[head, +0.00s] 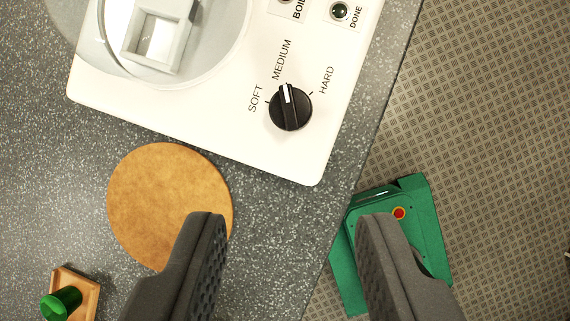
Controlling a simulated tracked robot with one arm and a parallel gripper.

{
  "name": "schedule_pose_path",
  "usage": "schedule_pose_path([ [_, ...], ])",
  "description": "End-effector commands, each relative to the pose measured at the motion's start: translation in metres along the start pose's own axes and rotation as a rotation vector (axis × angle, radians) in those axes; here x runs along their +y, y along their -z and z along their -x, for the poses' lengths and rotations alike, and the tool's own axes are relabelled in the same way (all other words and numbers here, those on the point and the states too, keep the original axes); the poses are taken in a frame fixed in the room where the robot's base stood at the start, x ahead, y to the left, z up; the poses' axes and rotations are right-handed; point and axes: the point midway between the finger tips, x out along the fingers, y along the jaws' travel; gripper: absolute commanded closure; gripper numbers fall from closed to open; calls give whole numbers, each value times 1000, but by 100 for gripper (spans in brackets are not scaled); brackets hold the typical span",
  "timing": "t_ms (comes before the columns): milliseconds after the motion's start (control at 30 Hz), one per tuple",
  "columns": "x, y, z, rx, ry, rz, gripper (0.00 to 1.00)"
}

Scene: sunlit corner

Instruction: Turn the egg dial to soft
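The egg dial (290,110) is a round black knob on the white panel of the egg cooker (210,115), in the upper middle of the head view. Its white pointer mark is toward the MEDIUM label (282,60). The SOFT label (256,98) is left of the dial and the HARD label (326,80) is to its upper right. My gripper (290,222) is open and empty, with its two dark fingers wide apart below the dial in the picture. Neither finger appears to touch the dial.
A round cork mat (165,200) lies left of centre on the speckled grey counter (275,245). A wooden tray (85,295) holds a green cup (60,303) at lower left. A green box (425,225) with a red button is beyond the counter edge. A clear dome (225,50) covers the cooker's upper left.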

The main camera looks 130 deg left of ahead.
Motion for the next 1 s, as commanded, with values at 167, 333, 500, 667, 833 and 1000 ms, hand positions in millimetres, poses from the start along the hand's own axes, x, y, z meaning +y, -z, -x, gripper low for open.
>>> schedule_pose_path([
  [167, 0, 0, -20, -1, -2, 0, 61],
  [333, 1, -1, -52, -4, -4, 0, 61],
  [500, 2, -1, -84, -4, -5, 0, 61],
  [667, 2, 0, -110, -2, -3, 0, 61],
  [833, 1, 0, -128, -1, -3, 0, 61],
  [1000, 1, 1, -134, 2, 0, -1, 61],
])
